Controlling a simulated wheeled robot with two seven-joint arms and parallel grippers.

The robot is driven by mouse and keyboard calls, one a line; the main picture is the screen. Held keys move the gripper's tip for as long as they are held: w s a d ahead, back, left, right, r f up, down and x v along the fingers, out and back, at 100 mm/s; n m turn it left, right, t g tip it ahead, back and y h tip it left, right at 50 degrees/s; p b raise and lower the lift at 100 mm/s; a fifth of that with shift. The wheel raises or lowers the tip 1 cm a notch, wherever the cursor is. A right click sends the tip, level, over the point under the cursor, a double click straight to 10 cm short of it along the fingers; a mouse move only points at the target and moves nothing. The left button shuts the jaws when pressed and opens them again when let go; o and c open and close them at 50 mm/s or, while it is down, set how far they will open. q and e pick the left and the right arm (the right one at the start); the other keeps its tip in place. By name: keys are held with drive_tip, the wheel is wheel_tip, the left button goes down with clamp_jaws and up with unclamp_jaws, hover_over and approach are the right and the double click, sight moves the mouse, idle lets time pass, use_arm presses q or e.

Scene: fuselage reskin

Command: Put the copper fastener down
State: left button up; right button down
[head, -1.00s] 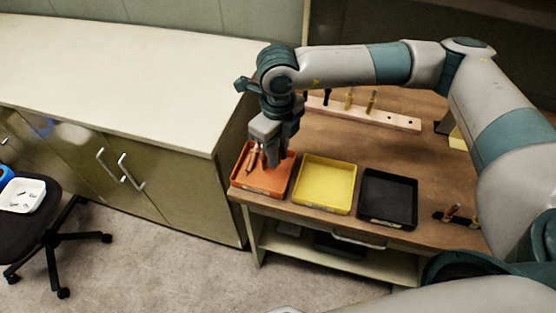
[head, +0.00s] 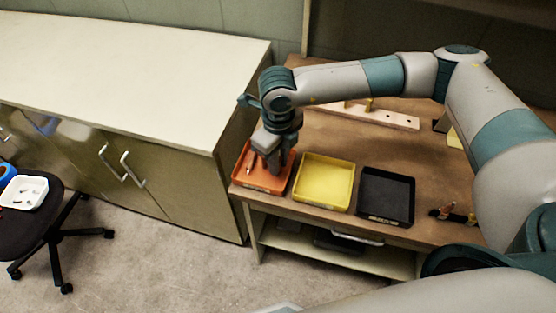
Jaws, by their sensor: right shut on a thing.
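My right gripper (head: 268,163) points down into the orange tray (head: 240,181) at the front left of the wooden bench. It is shut on the copper fastener, which is mostly hidden by the fingers at this angle. A small slim copper-toned piece (head: 250,164) shows just left of the fingers, inside the tray; I cannot tell whether it touches the tray floor. My left gripper is not in view.
A yellow tray (head: 325,181) and a black tray (head: 387,194) stand to the right, both empty. A wooden rack (head: 385,116) lies behind, partly covered by my arm. A pale-topped cabinet (head: 140,80) rises close on the left. A white dish (head: 24,191) sits on a chair.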

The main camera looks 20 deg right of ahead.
drive_tip(key=c, duration=1.6)
unclamp_jaws()
drive_tip(key=shift+c, duration=0.2)
drive_tip(key=shift+r, duration=0.1)
drive_tip(key=shift+r+p, duration=0.1)
drive_tip(key=shift+p, duration=0.25)
drive_tip(key=shift+r, duration=0.2)
wheel_tip(320, 180, up, 10)
drive_tip(key=b, duration=0.3)
drive_tip(key=shift+r, duration=0.2)
drive_tip(key=shift+r+b, duration=0.3)
drive_tip(key=shift+r, duration=0.25)
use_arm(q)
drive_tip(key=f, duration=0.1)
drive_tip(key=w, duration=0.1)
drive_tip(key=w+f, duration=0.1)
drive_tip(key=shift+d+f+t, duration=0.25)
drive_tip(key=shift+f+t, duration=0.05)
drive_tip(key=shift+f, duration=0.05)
